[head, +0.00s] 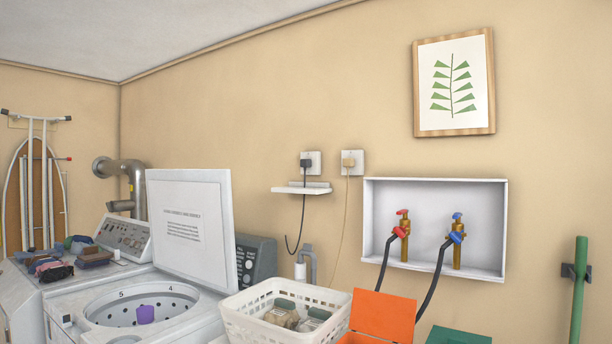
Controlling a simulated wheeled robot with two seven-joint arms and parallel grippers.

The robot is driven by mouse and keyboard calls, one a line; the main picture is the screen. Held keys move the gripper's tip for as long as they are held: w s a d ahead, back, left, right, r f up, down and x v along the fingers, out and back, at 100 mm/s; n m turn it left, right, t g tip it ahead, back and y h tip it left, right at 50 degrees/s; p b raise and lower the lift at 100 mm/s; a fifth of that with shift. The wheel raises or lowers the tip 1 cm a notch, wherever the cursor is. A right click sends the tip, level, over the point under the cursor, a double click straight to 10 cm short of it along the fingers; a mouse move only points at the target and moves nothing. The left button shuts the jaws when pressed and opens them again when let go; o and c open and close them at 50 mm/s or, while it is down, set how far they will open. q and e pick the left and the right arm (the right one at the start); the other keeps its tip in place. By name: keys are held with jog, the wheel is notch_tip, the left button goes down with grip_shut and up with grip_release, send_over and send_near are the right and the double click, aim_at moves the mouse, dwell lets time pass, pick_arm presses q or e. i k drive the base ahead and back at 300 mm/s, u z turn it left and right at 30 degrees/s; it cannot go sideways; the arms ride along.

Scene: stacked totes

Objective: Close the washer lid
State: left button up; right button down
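The white washer lid (190,228) stands open, raised roughly upright behind the washer's round opening, with a printed label on its inner face. The top-loading washer (70,304) is at the lower left, and its perforated drum (178,302) is exposed. A purple object (146,314) shows at the drum opening; I cannot tell whether it lies inside or stands in front. Neither of my grippers is in the head view.
A white basket (247,314) holding containers stands just right of the washer, close to the lid. An orange open box (383,314) is further right. Folded clothes (50,270) lie on the neighbouring machine at left. A small shelf (301,190) is on the wall behind.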

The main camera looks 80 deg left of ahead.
aim_at(190, 212)
jog(key=u, duration=2.45)
